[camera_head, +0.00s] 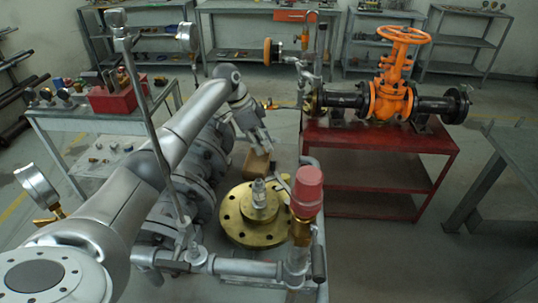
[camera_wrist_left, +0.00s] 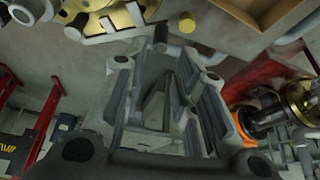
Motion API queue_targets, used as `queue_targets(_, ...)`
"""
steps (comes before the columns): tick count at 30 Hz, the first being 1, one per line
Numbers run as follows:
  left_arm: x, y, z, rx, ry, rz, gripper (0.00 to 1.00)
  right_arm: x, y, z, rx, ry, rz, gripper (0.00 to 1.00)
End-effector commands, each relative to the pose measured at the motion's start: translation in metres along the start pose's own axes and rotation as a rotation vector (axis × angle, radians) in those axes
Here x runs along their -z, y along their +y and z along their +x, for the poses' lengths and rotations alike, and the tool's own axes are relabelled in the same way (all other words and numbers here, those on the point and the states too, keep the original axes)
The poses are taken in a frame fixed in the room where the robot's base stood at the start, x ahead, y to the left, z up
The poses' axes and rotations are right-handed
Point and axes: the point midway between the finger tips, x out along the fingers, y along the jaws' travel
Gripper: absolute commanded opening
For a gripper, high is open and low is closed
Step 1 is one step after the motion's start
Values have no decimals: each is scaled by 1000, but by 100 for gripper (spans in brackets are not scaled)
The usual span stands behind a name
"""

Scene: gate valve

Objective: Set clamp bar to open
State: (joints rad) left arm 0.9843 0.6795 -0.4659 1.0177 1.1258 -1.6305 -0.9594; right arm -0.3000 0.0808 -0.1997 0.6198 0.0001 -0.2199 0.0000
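My left arm crosses the head view from lower left. Its gripper (camera_head: 262,146) hangs in the air behind the brass flange, above a brown box. In the left wrist view the gripper (camera_wrist_left: 165,75) fingers stand apart with nothing between them. A brass flange (camera_head: 237,232) with a grey fitting on top (camera_head: 258,190) sits at the head view's centre, and a brass edge shows in the wrist view (camera_wrist_left: 90,16). A short grey bar with round ends (camera_wrist_left: 118,32) lies beyond the fingers, apart from them. I cannot tell for certain whether it is the clamp bar. My right gripper is not seen.
A red-capped valve (camera_head: 307,192) stands right of the flange on grey pipework. A brown box (camera_head: 257,164) is behind the flange. An orange gate valve (camera_head: 391,96) stands on a red table (camera_head: 378,142). Floor between tables is free.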

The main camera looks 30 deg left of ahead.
Motion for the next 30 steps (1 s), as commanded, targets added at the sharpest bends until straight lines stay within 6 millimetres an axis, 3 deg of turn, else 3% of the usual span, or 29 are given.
queue_targets(3,0,0,-19,1,-1,1,26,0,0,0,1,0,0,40)
queue_targets(9,0,0,-34,-1,-1,1,26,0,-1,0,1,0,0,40)
queue_targets(30,0,0,-34,-2,-1,1,26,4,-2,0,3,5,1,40)
